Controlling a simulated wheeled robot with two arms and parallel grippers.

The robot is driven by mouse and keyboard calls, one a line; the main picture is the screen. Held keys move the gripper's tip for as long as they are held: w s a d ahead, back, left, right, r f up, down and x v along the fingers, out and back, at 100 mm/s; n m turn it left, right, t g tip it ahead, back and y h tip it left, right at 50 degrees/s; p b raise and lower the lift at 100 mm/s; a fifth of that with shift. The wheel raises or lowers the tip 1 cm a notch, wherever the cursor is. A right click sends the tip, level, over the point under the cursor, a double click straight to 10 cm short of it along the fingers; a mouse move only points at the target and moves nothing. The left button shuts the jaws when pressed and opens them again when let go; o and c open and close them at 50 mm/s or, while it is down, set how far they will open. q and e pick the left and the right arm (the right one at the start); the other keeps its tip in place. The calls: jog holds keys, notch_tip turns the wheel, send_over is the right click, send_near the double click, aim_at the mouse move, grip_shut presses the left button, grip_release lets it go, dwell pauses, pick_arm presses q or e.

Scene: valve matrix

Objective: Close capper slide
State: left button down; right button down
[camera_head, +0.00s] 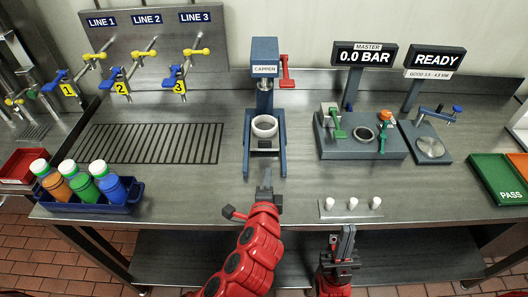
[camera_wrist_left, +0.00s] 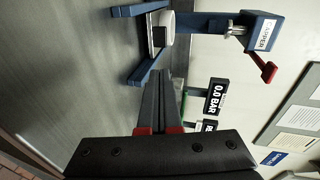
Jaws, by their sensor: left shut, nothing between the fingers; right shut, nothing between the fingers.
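The capper (camera_head: 265,62) is a blue press with a red lever (camera_head: 287,72), standing mid-bench. Its slide (camera_head: 265,144) lies between two blue rails below the press head and carries a white ring-shaped holder (camera_head: 264,126). My left gripper (camera_head: 266,176) is shut and empty, just in front of the slide's near end; the head view shows no clear contact. In the left wrist view, the shut fingers (camera_wrist_left: 160,78) point toward the capper rails (camera_wrist_left: 141,70) and white holder (camera_wrist_left: 163,28). My right gripper (camera_head: 343,236) is shut and empty, low in front of the bench's front edge.
A blue crate (camera_head: 92,207) with several capped bottles stands at left. Three white caps (camera_head: 350,203) sit on a small plate near the front edge. The pressure fixture (camera_head: 358,140), READY gauge stand (camera_head: 431,148) and green PASS tray (camera_head: 497,180) are at right.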

aim_at(264, 146)
pick_arm(q)
jog(key=shift+s+a+y, duration=0.5)
jog(key=shift+s+y, duration=0.05)
jog(key=shift+y, duration=0.15)
jog(key=shift+w+a+f+g, duration=0.1)
jog(key=shift+g, duration=0.2)
jog(key=p+x, duration=0.1)
jog(key=x, duration=0.3)
jog(key=p+x, duration=0.2)
jog(key=x, duration=0.3)
jog(key=r+p+x, duration=0.1)
jog(key=p+x, duration=0.1)
jog(key=x, duration=0.2)
jog(key=shift+w, duration=0.45)
